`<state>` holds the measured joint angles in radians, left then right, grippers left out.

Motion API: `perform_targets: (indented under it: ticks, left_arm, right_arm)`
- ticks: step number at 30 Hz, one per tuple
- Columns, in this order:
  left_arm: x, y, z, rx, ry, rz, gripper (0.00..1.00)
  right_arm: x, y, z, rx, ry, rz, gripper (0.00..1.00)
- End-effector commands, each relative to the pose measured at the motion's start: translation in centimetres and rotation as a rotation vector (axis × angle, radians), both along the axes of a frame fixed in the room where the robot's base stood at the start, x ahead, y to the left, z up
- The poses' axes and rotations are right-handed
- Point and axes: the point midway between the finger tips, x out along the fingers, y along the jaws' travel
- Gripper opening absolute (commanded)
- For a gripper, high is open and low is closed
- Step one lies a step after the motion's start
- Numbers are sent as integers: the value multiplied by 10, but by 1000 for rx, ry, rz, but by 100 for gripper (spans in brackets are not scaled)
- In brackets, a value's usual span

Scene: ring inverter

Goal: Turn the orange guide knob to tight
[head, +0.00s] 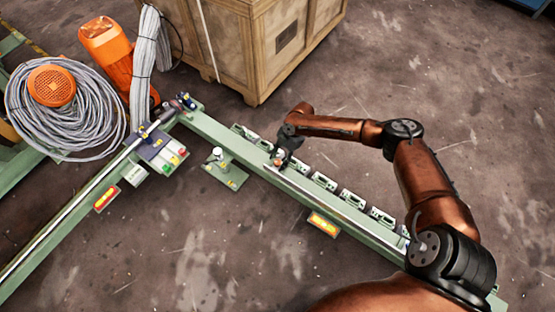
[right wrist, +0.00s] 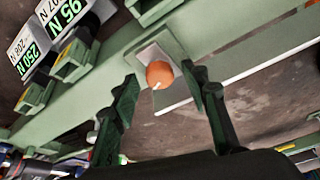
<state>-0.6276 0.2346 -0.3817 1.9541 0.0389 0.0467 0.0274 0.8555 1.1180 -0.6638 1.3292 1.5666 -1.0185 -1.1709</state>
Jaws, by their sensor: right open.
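The orange guide knob (right wrist: 160,73) shows in the right wrist view as a round ball-like top on a pale square plate (right wrist: 150,57) fixed to the green rail. A short white mark points from it toward the bottom of the picture. My right gripper (head: 284,148) is open over the rail in the head view, at the knob. In the right wrist view its two dark fingers stand apart on either side of the knob, with gaps visible at both sides. Whether the fingertips are level with the knob is hard to tell. My left gripper is out of view.
Several small green units with displays (right wrist: 64,62) line the rail (head: 222,133) near the knob. A thin metal guide bar (head: 310,194) runs along it. A wooden crate (head: 262,45) stands behind. Grey cable coils (head: 90,120) and a control box (head: 163,153) are left.

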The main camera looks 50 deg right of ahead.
Motion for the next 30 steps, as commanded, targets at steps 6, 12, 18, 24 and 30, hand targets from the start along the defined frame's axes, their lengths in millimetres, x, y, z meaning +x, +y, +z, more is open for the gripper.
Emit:
perform_targets:
  ticks: [6, 12, 18, 24, 30]
  left_arm:
    - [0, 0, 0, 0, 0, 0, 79]
    - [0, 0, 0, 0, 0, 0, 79]
    - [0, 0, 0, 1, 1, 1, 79]
    - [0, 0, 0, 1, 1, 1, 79]
    - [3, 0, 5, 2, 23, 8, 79]
  right_arm:
    - [0, 0, 1, 0, -1, 1, 36]
    - [0, 0, 1, 0, -1, 1, 22]
    - [0, 0, 1, 0, -1, 1, 9]
    - [0, 0, 1, 0, -1, 0, 0]
    - [-1, 0, 3, 1, -1, -30, 0]
